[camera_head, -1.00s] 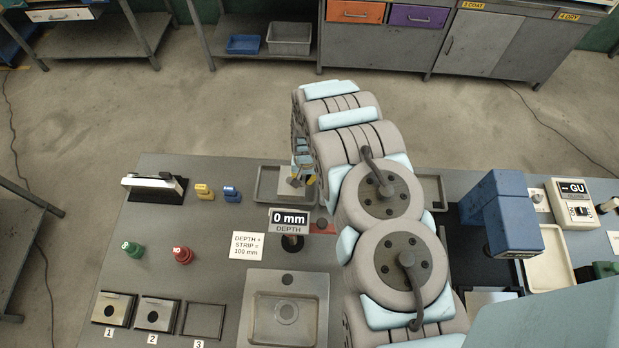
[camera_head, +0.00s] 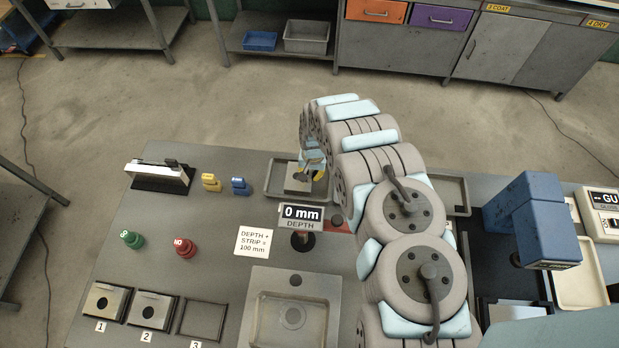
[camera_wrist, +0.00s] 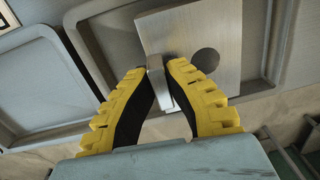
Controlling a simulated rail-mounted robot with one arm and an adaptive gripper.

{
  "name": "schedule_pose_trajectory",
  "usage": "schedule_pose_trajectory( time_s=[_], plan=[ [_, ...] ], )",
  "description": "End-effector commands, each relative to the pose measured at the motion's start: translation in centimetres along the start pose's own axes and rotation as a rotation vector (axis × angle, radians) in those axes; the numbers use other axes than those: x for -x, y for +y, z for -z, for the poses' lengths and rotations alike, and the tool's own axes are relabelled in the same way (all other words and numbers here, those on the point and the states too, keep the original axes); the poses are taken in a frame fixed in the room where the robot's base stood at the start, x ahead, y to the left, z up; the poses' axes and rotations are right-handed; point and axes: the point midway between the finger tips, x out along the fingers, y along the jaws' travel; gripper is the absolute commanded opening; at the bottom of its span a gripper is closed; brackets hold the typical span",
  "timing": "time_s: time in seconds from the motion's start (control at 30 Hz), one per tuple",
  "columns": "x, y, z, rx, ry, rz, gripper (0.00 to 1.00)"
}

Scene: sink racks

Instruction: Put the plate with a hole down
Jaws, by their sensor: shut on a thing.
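The plate with a hole (camera_wrist: 218,28) is a flat grey metal piece with a round dark hole right of my fingertips in the wrist view. My gripper (camera_wrist: 160,68) has its yellow, black-padded fingers shut on a narrow upright metal part of the plate. In the head view the plate (camera_head: 298,184) is within the outline of a shallow grey tray (camera_head: 272,180), beneath my gripper (camera_head: 312,175). I cannot tell whether the plate touches the tray floor. My arm hides part of the area to the right.
Numbered stations 1 to 3 stand front left; plates with holes occupy station 1 (camera_head: 104,303) and station 2 (camera_head: 153,311), while station 3 (camera_head: 200,320) looks empty. A sink (camera_head: 290,312) and a depth display (camera_head: 301,216) are nearer. Yellow and blue pieces (camera_head: 240,186) stand left of the tray.

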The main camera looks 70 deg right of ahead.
Motion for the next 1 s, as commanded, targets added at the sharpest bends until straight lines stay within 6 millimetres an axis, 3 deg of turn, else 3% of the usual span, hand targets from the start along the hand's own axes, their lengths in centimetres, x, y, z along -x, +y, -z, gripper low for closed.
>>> schedule_pose_trajectory(
  time_s=[0.07,0.47,0.5,0.57,1.0],
  plan=[
    [-0.98,0.08,0.15,-0.001,0.003,0.001,0.0],
    [-1.06,0.02,0.23,0.0,0.005,0.001,0.0],
    [-1.09,0.04,0.24,-0.001,0.005,0.001,0.14],
    [-1.03,0.05,0.25,-0.001,0.005,0.001,0.31],
    [-0.61,0.06,0.23,0.0,0.004,0.0,0.33]
  ],
)
